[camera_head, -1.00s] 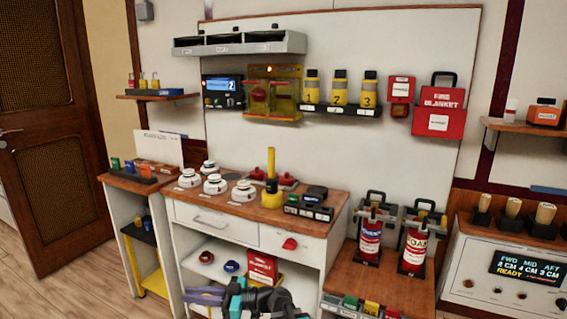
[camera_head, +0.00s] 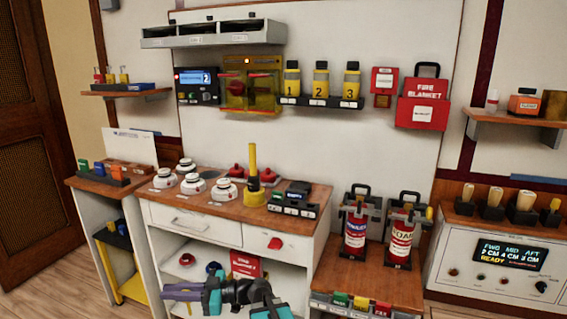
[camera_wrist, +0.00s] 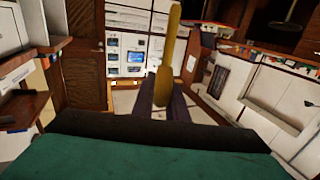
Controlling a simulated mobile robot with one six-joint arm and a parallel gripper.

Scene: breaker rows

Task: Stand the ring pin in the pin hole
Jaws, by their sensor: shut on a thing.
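My gripper (camera_head: 168,293) is low in front of the white workbench in the head view, pointing left. In the wrist view its dark fingers (camera_wrist: 164,102) are shut on a long yellow piece (camera_wrist: 164,78), which I take to be the ring pin. It stands up between the fingertips; I cannot make out a ring on it. In the head view the held piece cannot be made out. The pin hole cannot be picked out. A blue-labelled extinguisher (camera_head: 356,240) and a foam extinguisher (camera_head: 401,243) stand to the right, with grey-black heads.
The workbench (camera_head: 190,228) holds white detectors, a yellow post (camera_head: 253,175) and a dark block (camera_head: 293,203). The extinguishers stand on a lower wooden top (camera_head: 350,285). A console (camera_head: 500,258) is at far right. Open floor (camera_head: 60,290) lies at left.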

